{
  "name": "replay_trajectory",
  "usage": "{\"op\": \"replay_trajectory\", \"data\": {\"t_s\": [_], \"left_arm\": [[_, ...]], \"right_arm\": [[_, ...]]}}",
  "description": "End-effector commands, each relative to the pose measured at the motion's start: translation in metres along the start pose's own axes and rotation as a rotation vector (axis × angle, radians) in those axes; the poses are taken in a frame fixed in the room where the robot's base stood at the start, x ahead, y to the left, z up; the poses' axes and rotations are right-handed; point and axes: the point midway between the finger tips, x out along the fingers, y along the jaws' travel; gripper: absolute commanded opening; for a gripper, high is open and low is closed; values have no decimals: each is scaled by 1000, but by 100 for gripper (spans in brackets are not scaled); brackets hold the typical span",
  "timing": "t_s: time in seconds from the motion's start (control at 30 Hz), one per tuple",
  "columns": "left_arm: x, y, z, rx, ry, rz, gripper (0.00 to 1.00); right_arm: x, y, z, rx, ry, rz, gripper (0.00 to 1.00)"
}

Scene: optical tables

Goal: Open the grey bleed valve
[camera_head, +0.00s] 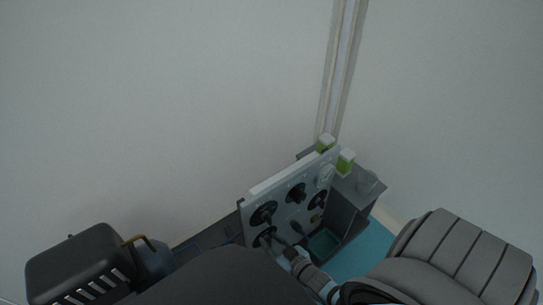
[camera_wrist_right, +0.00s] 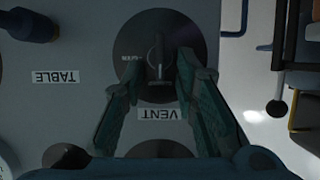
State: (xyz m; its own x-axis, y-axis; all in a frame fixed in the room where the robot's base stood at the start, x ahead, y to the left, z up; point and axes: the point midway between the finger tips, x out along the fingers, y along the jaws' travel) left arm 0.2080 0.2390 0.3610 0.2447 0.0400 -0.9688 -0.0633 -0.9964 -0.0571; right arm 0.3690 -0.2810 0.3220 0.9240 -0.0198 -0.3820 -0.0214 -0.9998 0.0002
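A light panel (camera_head: 281,196) with several dark round knobs stands tilted in the corner in the head view. In the right wrist view, a dark round dial (camera_wrist_right: 160,25) with a narrow grey lever (camera_wrist_right: 158,56) sits above an upside-down VENT label (camera_wrist_right: 160,114). I take this to be the grey bleed valve. My right gripper (camera_wrist_right: 160,66) is open, with one finger on each side of the lever and gaps between. It also shows small at the panel's lower part in the head view (camera_head: 283,246). My left gripper is not in view.
A TABLE label (camera_wrist_right: 55,76) and a dark blue knob (camera_wrist_right: 30,25) are left of the dial. A rod with a dark ball end (camera_wrist_right: 277,108) is at right. A dark grey box (camera_head: 354,204) stands beside the panel.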

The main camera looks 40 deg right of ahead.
Motion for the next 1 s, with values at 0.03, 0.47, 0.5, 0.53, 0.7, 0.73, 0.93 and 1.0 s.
{"op": "replay_trajectory", "data": {"t_s": [0.03,0.47,0.5,0.53,0.7,0.73,0.93,1.0], "left_arm": [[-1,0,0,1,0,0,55],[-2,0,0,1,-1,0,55],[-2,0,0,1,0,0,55],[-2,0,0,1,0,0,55],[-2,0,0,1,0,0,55],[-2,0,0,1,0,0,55],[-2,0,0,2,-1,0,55],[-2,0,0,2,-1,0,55]], "right_arm": [[1,0,0,0,0,0,27],[1,0,0,0,-1,0,0],[1,0,0,0,-1,0,0],[1,0,0,0,-1,0,0],[1,0,0,3,-1,-2,0],[1,0,0,6,-1,-3,0],[1,2,0,54,-1,-23,0],[1,2,1,85,-3,-36,0]]}}
